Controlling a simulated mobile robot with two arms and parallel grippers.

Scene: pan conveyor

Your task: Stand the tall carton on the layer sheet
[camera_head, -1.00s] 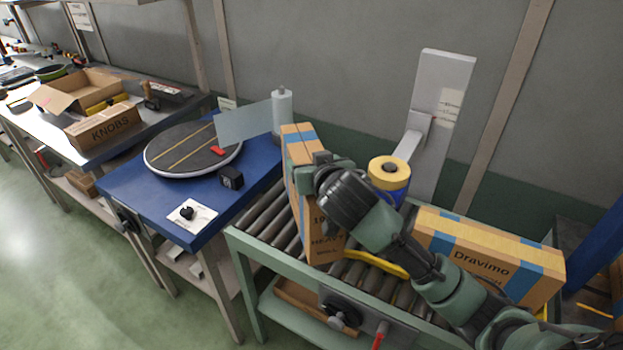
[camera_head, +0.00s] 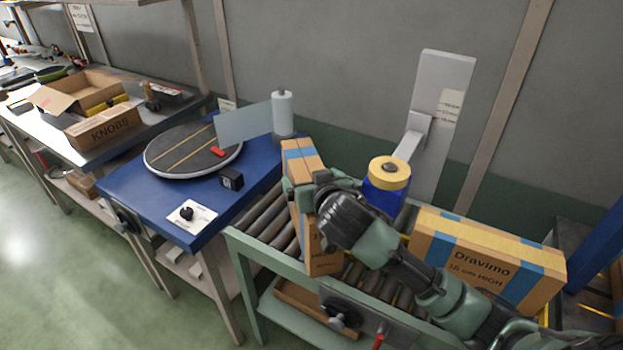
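The tall carton (camera_head: 304,161), brown with blue tape, stands upright or slightly tilted on the roller conveyor (camera_head: 262,212) at its left end. My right gripper (camera_head: 312,187) is at the carton's upper part, with a green finger showing at the carton's left side and its dark body over the right side. Whether the fingers press on the carton is hidden. I cannot make out the layer sheet for certain; a round dark board with yellow stripes (camera_head: 185,152) lies on the blue table to the left. My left gripper is not in view.
A long Dravimo carton (camera_head: 483,262) lies on the conveyor at right. A yellow-topped blue cylinder (camera_head: 388,175) and a grey post (camera_head: 442,100) stand behind my arm. The blue table (camera_head: 135,192) carries a small black box (camera_head: 231,180) and a white roll (camera_head: 283,112).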

